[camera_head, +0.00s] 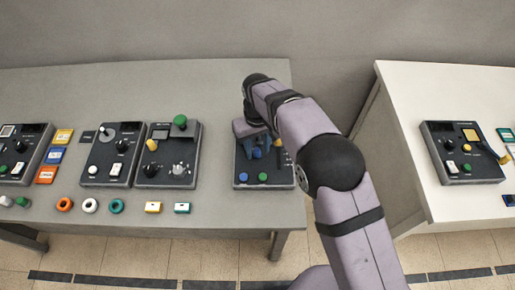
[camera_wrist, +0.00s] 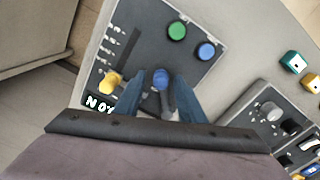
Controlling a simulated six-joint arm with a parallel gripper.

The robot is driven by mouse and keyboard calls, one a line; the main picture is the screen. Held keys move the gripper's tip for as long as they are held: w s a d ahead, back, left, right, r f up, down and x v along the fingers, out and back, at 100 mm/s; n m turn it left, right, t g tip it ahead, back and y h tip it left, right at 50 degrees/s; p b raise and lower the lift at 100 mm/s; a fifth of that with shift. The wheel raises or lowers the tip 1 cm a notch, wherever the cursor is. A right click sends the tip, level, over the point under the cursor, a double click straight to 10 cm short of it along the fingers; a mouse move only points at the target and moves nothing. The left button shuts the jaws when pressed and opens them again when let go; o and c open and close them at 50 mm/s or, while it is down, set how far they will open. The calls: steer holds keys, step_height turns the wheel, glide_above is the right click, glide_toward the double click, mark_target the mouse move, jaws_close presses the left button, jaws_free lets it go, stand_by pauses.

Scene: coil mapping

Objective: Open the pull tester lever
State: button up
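The tester panel (camera_head: 241,183) is a dark box at the right end of the grey table, under my gripper (camera_head: 258,147). In the wrist view the panel (camera_wrist: 205,25) shows a lever with a blue ball knob (camera_wrist: 161,78) and another handle with a yellow knob (camera_wrist: 110,82). A display (camera_wrist: 98,103) beside the yellow knob shows "N" and a digit. My gripper's blue fingers (camera_wrist: 159,92) are apart, one on each side of the blue knob, with small gaps showing. I cannot tell whether they touch its stem, which is partly hidden.
Green (camera_wrist: 176,31) and blue (camera_wrist: 207,50) buttons sit on the panel near my fingers. Other dark panels (camera_head: 167,155) stand to the left, with coloured rings (camera_head: 90,205) and small blocks (camera_head: 153,207) in front. A white table (camera_head: 400,85) stands right, across a gap.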

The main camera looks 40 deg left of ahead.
steer(key=shift+r+b, duration=0.8)
steer(key=shift+r, duration=2.5)
steer(key=shift+w+d, duration=0.2)
steer(key=shift+w, duration=0.05)
steer(key=w+d+r+m, duration=0.1)
steer(key=w+d+m, duration=0.35)
steer(key=d, duration=0.85)
steer(key=w+d+r+m, duration=0.2)
steer(key=w+d, duration=0.5)
steer(key=d, duration=0.5)
steer(key=s+d+f+m, duration=0.1)
steer(key=s+d, duration=0.3)
steer(key=d, duration=0.4)
steer(key=s+d+f+m, duration=0.1)
steer(key=s+d+m, duration=0.2)
steer(key=s+d, duration=0.2)
steer(key=s+d+f+m, duration=0.1)
steer(key=s+d+m, duration=0.2)
steer(key=d, duration=0.8)
steer(key=shift+s+d+f, duration=0.15)
steer(key=shift+s+d, duration=0.15)
steer(key=shift+s, duration=0.45)
